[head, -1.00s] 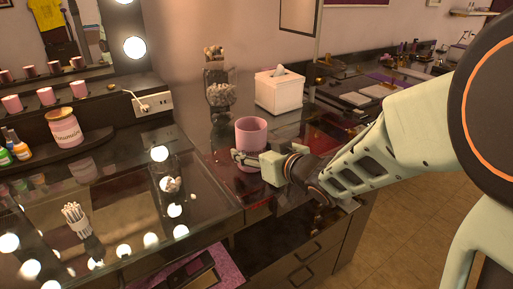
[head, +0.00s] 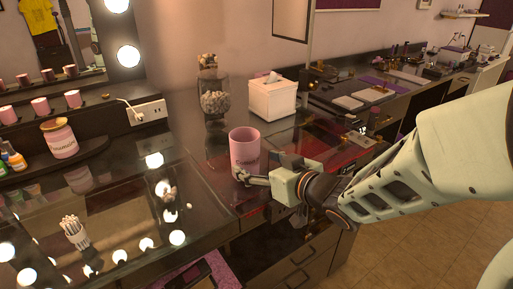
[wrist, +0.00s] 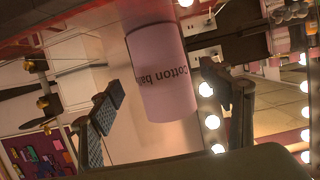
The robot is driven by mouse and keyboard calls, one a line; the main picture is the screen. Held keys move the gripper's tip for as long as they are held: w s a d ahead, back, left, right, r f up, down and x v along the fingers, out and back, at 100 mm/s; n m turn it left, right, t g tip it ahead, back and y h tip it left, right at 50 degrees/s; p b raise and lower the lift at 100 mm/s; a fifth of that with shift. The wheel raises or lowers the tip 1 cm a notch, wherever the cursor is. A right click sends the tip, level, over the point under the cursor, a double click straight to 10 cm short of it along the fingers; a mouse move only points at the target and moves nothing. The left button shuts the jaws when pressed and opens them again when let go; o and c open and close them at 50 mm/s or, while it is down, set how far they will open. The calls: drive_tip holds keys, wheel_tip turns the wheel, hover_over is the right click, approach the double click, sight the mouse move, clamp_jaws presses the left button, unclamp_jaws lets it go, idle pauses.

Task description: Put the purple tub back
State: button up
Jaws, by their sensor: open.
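The pinkish-purple tub (head: 245,149) stands upright on the dark glossy counter, near its right part. The tub is not gripped. The far finger is partly hidden in the head view.
A clear jar of cotton balls (head: 214,103) and a white tissue box (head: 272,98) stand behind the tub. A pink lidded jar (head: 60,139) sits on the left shelf. Lit bulbs line the mirror.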

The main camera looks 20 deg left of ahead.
drive_tip(key=v, duration=0.6)
drive_tip(key=shift+w, duration=0.1)
